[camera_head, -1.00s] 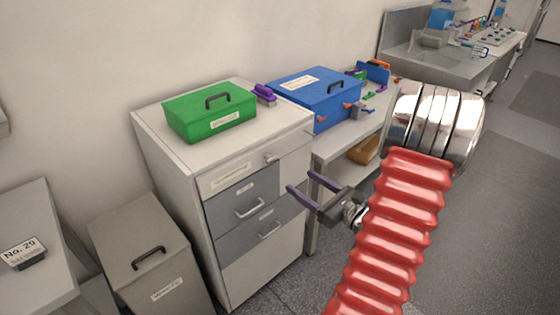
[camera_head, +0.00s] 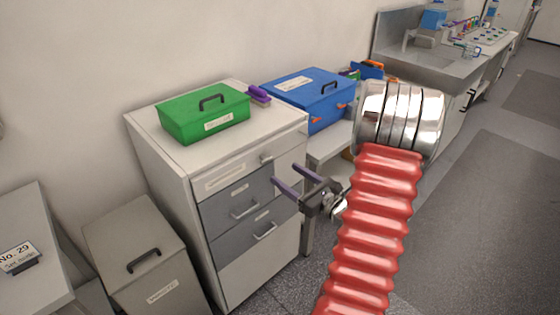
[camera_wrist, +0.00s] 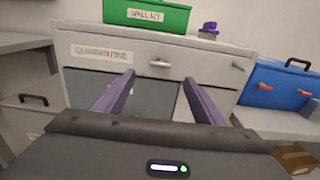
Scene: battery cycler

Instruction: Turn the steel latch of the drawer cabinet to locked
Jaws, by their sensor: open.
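The drawer cabinet (camera_head: 150,150) is white with grey drawers and stands left of my arm. A small steel latch (camera_head: 266,158) is on its upper front, right of a white label. In the wrist view the latch (camera_wrist: 160,64) shows as a short bar lying roughly level, just beyond and between the fingertips. My gripper (camera_head: 283,174) is open and empty, its two purple fingers pointing at the cabinet front. In the wrist view the gripper (camera_wrist: 158,78) appears slightly below the latch, with no contact visible.
A green box (camera_head: 203,115) and a purple object (camera_head: 258,95) sit on the cabinet top. A blue box (camera_head: 310,97) stands to the right. A grey bin (camera_head: 135,235) stands left. Open floor (camera_head: 490,220) lies to the right.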

